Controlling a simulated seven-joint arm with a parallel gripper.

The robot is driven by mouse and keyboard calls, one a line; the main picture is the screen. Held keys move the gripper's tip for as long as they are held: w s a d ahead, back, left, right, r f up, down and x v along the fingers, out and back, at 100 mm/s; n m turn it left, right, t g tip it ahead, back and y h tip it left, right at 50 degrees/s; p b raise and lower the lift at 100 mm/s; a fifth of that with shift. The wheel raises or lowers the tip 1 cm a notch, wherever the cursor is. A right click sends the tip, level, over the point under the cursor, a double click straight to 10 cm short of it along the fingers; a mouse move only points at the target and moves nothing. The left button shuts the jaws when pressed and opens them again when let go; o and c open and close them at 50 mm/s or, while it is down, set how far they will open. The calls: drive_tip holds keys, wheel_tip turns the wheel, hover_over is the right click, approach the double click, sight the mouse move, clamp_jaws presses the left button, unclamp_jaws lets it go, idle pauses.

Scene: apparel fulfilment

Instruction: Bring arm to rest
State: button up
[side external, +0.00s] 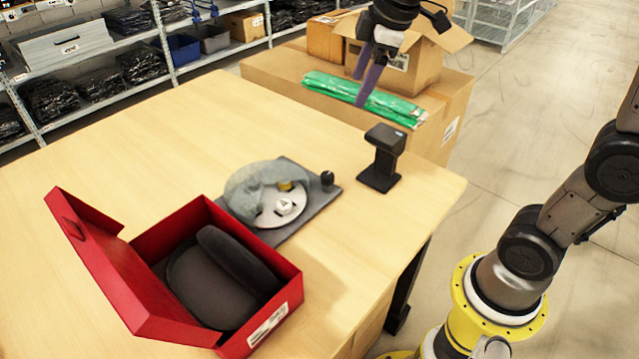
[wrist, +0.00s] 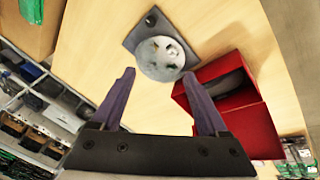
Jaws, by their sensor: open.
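My gripper (side external: 369,74) is raised beyond the table's far right side, in front of the open cardboard box in the side external view. Its purple fingers (wrist: 161,100) are apart, with nothing between them. In the side external view the table (side external: 130,150) holds a red box (side external: 100,262) with its lid open and a dark padded item (side external: 220,280) inside. A grey cloth (side external: 258,185) lies on a round white plate (side external: 285,209) on a dark base (side external: 318,198). The plate (wrist: 161,58) and red box (wrist: 248,122) also show in the wrist view, well below my gripper.
A black scanner stand (side external: 383,158) stands near the table's right corner. Green packets (side external: 365,98) lie on a large carton (side external: 280,75) behind the table, with an open box (side external: 410,65) beside them. Shelves (side external: 110,70) line the back. The table's left part is clear.

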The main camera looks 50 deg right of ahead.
drive_tip(key=s+a+m+t, duration=0.2)
drive_tip(key=s, duration=0.9)
drive_tip(key=s+f+m, duration=0.6)
drive_tip(key=s, duration=0.2)
drive_tip(key=shift+a+f, duration=0.2)
drive_tip(key=shift+a, duration=0.05)
